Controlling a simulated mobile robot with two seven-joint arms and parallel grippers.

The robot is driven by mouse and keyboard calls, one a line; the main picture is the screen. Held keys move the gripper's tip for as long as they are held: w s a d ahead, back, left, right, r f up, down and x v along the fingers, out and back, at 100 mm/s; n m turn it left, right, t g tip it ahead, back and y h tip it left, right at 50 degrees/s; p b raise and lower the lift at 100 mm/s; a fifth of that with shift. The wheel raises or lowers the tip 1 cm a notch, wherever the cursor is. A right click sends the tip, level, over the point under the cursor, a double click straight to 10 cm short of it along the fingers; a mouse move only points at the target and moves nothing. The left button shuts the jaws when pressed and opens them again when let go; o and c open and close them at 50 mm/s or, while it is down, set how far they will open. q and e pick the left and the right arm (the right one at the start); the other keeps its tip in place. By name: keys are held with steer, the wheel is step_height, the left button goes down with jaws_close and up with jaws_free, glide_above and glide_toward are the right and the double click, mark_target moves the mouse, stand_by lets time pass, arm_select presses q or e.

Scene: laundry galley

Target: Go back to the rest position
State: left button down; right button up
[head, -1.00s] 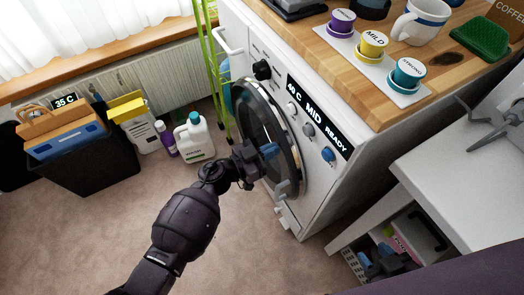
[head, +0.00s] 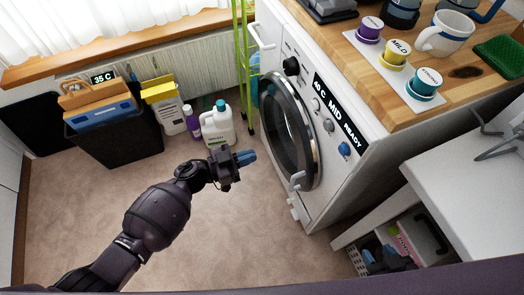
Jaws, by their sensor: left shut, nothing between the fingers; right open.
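My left gripper (head: 246,158) is shut and empty, its blue fingertips together. It hangs above the carpet, left of the white washing machine (head: 350,165) and apart from it. The machine's round dark door (head: 288,130) appears shut, with its handle (head: 297,181) at the lower right. The display reads 40 C, MID, READY. My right gripper (head: 388,261) shows low at the right, by the lower shelf under the white table. Its blue fingers are open, and part of it and its arm are hidden.
A wooden counter (head: 393,108) holds labelled cups and a mug (head: 446,34). A white table (head: 465,170) stands at right. A black bin (head: 122,143), a white jug (head: 217,124) and a green rack (head: 243,60) stand along the wall. The carpet (head: 235,235) is clear.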

arm_select(q)
steer(key=shift+s+a, duration=0.2)
steer(key=shift+a, duration=0.2)
arm_select(e)
steer(key=shift+w+r, duration=0.15)
arm_select(q)
steer(key=s+a+r+n+t+y+p, duration=0.3)
steer(key=s+a+r+n+t+y, duration=0.15)
steer(key=a, duration=0.25)
steer(key=s+a+r+n+t+y+p, duration=0.3)
steer(key=a+n+t+y, duration=0.2)
steer(key=a+t, duration=0.1)
steer(key=s+a+r+n+g+y+p, duration=0.1)
steer(key=s+a+y, duration=0.3)
steer(key=s, duration=0.5)
steer(key=s+a+r+n+g+y+p, duration=0.2)
steer(key=s+a+g+y+p, duration=0.1)
steer(key=s+a, duration=0.5)
steer(key=shift+s+r+n+g+y+p, duration=0.15)
steer(key=shift+s+n+g+y+p, duration=0.3)
steer(key=shift+s, duration=0.75)
arm_select(e)
step_height(320, 180, up, 9)
steer(key=t, duration=0.1)
steer(key=shift+w+m, duration=0.25)
steer(key=shift+m, duration=0.05)
